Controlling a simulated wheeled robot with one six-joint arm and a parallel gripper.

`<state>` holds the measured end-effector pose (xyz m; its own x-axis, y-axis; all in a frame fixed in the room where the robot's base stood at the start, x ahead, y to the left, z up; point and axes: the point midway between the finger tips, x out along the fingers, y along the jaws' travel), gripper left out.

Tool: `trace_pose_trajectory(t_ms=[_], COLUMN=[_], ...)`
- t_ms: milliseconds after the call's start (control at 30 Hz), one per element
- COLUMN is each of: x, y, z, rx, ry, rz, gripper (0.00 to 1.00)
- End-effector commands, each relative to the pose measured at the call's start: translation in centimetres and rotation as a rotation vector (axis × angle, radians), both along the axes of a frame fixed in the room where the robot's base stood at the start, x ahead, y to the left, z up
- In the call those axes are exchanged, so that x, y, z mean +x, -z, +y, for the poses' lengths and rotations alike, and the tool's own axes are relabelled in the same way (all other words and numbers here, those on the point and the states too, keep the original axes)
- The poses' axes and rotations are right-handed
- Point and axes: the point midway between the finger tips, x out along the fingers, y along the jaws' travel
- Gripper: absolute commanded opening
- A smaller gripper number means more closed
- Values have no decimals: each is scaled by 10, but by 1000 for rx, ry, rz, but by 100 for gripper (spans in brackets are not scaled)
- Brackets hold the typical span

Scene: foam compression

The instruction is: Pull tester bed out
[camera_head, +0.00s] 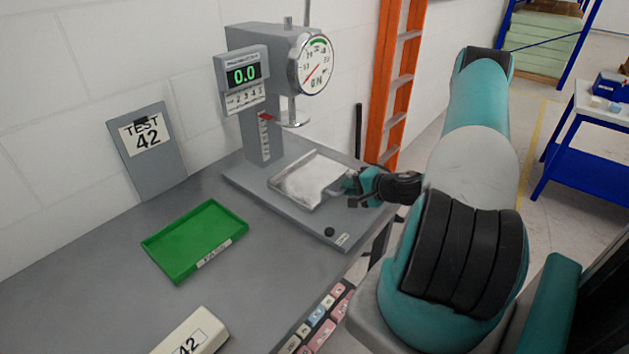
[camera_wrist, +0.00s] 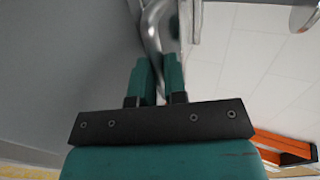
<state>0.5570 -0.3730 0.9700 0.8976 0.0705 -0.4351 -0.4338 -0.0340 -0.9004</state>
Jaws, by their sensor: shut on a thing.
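The tester (camera_head: 262,105) stands on the grey bench, with a round dial gauge and a green readout showing 0.0. Its bed (camera_head: 307,181) is a pale metal plate with a raised rim, lying on the tester's grey base below the round press foot (camera_head: 295,118). My gripper (camera_head: 348,184) is at the right front edge of the bed. In the wrist view my gripper (camera_wrist: 158,72) is shut on a curved metal handle (camera_wrist: 154,35) at the bed's edge. The fingers partly hide the handle.
A green tray (camera_head: 195,238) lies left of the tester on the bench. A clipboard (camera_head: 146,150) marked TEST 42 leans on the wall. A pale block (camera_head: 190,335) marked 42 lies in front. An orange ladder (camera_head: 398,75) stands behind my arm.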

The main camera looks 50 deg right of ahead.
Motion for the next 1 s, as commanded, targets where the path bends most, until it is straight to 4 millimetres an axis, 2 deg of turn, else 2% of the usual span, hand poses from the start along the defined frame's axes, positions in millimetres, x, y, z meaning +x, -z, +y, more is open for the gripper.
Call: trace_pose_trajectory(t_ms=[1000], x=[-93], y=[0], z=[-8], rx=[0], ry=[4], rz=[1], gripper=[0])
